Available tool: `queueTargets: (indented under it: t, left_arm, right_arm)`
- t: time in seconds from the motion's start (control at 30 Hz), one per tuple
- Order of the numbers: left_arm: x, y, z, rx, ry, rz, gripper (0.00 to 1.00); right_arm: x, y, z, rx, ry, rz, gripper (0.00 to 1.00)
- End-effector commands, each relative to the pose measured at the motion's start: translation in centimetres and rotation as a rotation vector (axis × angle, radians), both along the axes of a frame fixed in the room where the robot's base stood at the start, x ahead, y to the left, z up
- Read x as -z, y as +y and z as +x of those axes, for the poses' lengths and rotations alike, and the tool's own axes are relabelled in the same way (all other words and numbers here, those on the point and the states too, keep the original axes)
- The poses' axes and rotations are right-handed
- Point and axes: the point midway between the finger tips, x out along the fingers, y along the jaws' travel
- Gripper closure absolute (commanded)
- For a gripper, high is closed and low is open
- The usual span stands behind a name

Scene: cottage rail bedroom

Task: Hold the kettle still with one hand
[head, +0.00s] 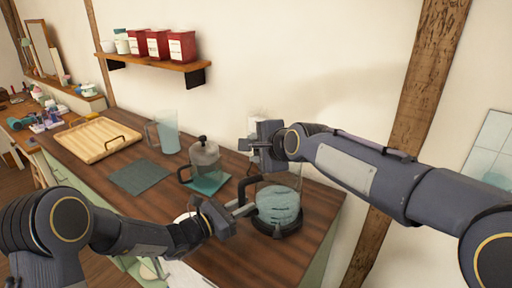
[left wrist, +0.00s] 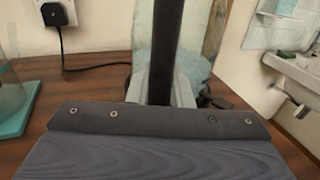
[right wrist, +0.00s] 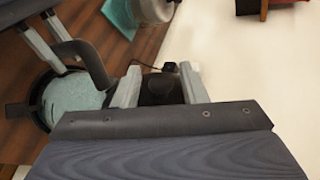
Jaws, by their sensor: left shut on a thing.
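The kettle (head: 278,205), with a clear body, teal-looking inside and a black base, stands upright on the wooden counter. My left gripper (head: 244,208) is shut on its black handle, on the kettle's left side. The handle (left wrist: 166,50) runs upright between my left fingers in the left wrist view. In the right wrist view the kettle (right wrist: 70,100) shows at left, with the left fingers at its handle. My right gripper (right wrist: 158,88) has its fingers apart above the kettle; a dark part shows between them, and I cannot tell whether they touch it. My right gripper hides the kettle's top in the head view.
A glass pot with a black lid (head: 205,160) stands on a teal mat left of the kettle, with a clear jug (head: 165,132) behind. A wooden tray (head: 97,140) lies farther left. A shelf (head: 150,62) with red canisters hangs above. The counter's right edge is close to the kettle.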

Motion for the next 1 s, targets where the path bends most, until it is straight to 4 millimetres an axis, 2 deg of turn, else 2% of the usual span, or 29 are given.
queueTargets:
  t: [0.37, 0.8, 1.0]
  left_arm:
    - [0.0, 0.0, 0.0, 0.000, -0.001, -0.001, 1.00]
    - [0.0, 0.0, 0.0, 0.000, -0.001, -0.001, 1.00]
    - [0.0, 0.0, 0.0, 0.000, -0.001, -0.001, 1.00]
  right_arm:
    - [-0.6, -0.2, -0.6, -0.001, -0.005, 0.002, 0.61]
    - [-4.8, -3.5, -7.2, -0.004, -0.004, 0.006, 0.61]
    - [-5.8, -4.4, -9.0, -0.002, -0.002, 0.002, 0.61]
